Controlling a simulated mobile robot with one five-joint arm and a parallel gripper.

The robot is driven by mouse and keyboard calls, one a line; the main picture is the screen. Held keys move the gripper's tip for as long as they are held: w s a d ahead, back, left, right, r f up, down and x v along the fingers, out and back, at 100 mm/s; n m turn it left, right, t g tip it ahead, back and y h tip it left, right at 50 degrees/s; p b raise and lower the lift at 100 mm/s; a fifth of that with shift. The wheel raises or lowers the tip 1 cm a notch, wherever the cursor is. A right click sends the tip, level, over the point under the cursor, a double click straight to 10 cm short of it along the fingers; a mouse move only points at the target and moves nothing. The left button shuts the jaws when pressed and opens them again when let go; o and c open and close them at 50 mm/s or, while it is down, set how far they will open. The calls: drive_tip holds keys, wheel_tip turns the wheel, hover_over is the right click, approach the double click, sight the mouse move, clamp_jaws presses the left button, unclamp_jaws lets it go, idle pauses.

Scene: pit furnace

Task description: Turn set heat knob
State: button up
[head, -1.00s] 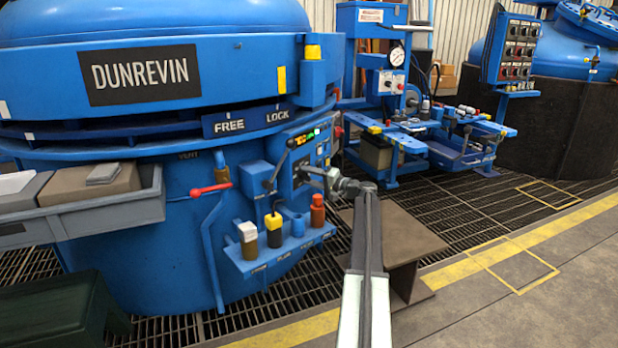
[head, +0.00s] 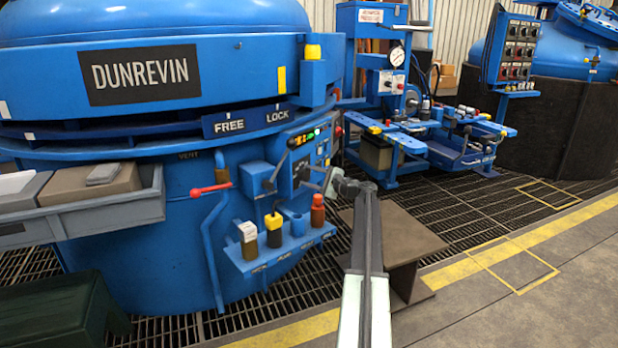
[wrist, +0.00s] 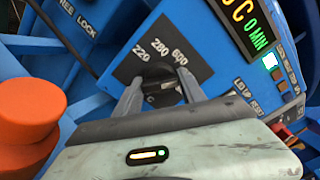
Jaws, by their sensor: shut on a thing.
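The set heat knob (wrist: 160,84) is a dark knob on a black dial plate (wrist: 181,46) marked 220, 280 and 600, on the furnace's blue control panel. My gripper (wrist: 160,92) is shut on the knob, one finger on each side of it, in the wrist view. The knob's lower part is hidden behind my gripper's body. In the head view my gripper (head: 318,180) reaches the panel from the right, and the knob itself is mostly hidden there.
A lit display (wrist: 248,28) and a column of small buttons sit right of the dial. An orange-capped bottle (head: 317,210) stands on the rack below the panel, close to my gripper. A black lever (head: 277,170) and red-handled vent valve (head: 210,189) are further left.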

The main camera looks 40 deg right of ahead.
drive_tip(key=shift+s+m, duration=0.1)
drive_tip(key=shift+m, duration=0.5)
drive_tip(key=o, duration=1.4)
drive_tip(key=shift+c, duration=0.2)
drive_tip(key=s+d, duration=0.1)
drive_tip(key=s, duration=0.6)
drive_tip(key=shift+s+d, duration=0.25)
drive_tip(key=shift+s, duration=0.05)
